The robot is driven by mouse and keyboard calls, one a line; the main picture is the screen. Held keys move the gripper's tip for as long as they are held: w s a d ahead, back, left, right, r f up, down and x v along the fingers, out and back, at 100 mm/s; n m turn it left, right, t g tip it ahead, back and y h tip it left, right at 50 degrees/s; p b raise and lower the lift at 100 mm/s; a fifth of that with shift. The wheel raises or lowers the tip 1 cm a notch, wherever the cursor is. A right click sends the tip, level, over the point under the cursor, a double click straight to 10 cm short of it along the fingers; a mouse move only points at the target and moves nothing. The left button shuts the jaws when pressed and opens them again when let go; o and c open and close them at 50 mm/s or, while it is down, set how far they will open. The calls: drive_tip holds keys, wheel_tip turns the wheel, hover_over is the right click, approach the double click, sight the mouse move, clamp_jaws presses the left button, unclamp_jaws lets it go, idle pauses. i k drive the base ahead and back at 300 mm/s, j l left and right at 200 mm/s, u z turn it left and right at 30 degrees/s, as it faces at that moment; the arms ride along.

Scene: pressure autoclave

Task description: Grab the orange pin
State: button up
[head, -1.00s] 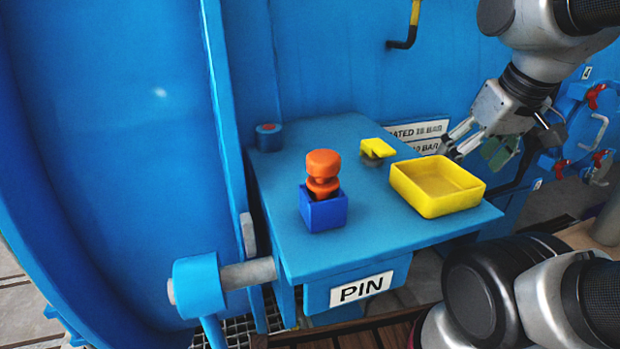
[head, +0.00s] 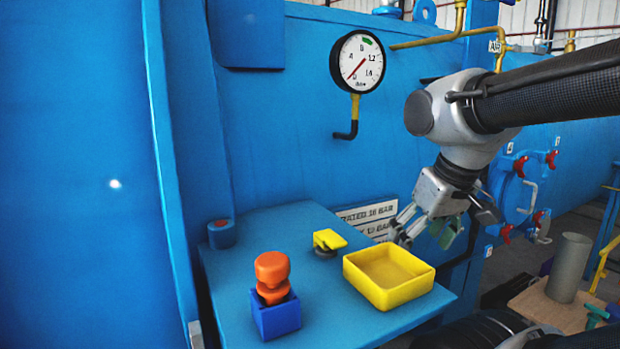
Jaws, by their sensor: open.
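The orange pin (head: 271,272) stands upright in a blue square holder (head: 277,318) near the front left of the blue shelf (head: 328,323). Its rounded head and a narrower neck show above the holder; its lower end is hidden inside. My gripper (head: 401,236) is open and empty, pointing down and left behind the yellow tray. It is well to the right of the pin and higher in the picture, apart from it.
A yellow open tray (head: 389,297) stands on the shelf's right side. A yellow-topped piece (head: 328,240) and a blue cylinder with a red top (head: 222,234) stand at the back. A pressure gauge (head: 358,62) and pipe hang on the blue wall above.

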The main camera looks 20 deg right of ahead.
sight(273, 269)
drive_tip(key=k+l+u, duration=0.15)
drive_tip(key=k+l, duration=0.15)
drive_tip(key=k+l+u, duration=0.15)
drive_tip(key=k, duration=0.4)
drive_tip(key=l, duration=0.15)
